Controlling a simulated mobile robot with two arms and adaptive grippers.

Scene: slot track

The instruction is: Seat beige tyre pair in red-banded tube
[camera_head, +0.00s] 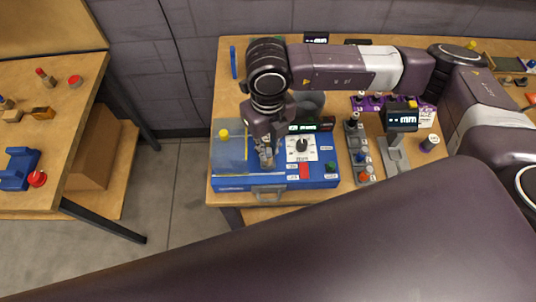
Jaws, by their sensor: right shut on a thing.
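My right gripper (267,158) points down over the left part of a blue box (232,184) on the workbench. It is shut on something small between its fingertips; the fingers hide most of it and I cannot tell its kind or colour. I cannot pick out a beige tyre pair or a red-banded tube with certainty. The box has a clear cover with a yellow knob (224,133), a dial plate (301,148), a red switch (304,170) and a green button (331,167). My left gripper is not in view.
A grey rack (357,146) of small capped pieces stands right of the box, beside a gauge with a dark display (402,117). A purple holder (372,102) is behind. A second table (82,102) at the left bears small parts, with an open floor gap between.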

